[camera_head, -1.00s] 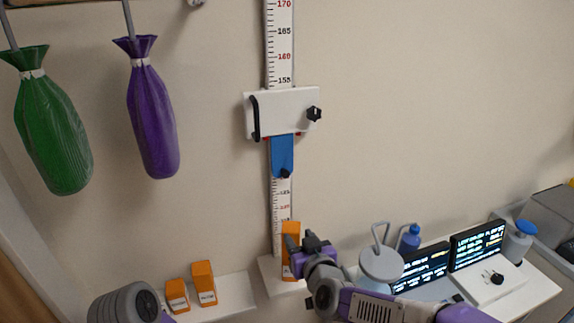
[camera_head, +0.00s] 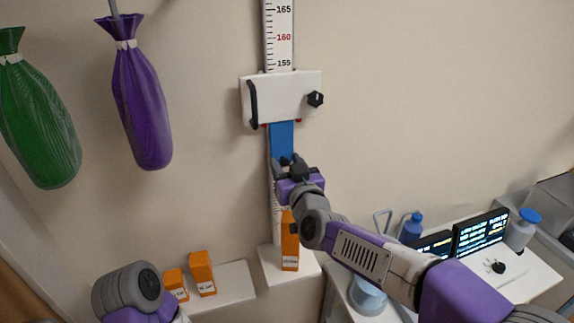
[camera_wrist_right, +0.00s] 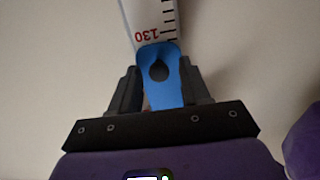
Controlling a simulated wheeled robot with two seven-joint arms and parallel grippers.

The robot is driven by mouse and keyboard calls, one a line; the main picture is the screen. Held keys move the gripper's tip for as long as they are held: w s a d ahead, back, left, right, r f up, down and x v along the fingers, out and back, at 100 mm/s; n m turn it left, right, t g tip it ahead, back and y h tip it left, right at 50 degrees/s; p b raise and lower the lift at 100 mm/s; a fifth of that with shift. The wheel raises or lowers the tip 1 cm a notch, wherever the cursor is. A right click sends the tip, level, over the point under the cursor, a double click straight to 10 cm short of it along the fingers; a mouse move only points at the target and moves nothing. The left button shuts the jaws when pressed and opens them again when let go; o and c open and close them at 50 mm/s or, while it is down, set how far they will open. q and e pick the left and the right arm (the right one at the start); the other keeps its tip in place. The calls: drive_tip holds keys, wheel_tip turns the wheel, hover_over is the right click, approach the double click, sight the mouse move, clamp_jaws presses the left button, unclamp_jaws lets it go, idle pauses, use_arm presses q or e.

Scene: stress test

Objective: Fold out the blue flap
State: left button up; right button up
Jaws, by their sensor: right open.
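The blue flap (camera_head: 281,138) hangs flat below the white box (camera_head: 285,97) on the wall-mounted measuring scale (camera_head: 281,35). My right gripper (camera_head: 290,161) is at the flap's lower end and covers part of it. In the right wrist view the blue flap (camera_wrist_right: 160,92), with its dark round knob (camera_wrist_right: 159,70), lies between the two fingers of my right gripper (camera_wrist_right: 160,83). The fingers stand apart on either side of it. Contact with the flap cannot be told. A part of my left arm shows at the lower left, but its gripper does not.
An orange box (camera_head: 290,240) stands on a white base below the scale, near my right arm. Two smaller orange boxes stand left of it. Purple (camera_head: 143,105) and green (camera_head: 38,120) bags hang at left. A side table with screens (camera_head: 480,234) stands at right.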

drive_tip(key=shift+w, duration=0.1)
drive_tip(key=shift+c, duration=0.3)
clamp_jaws()
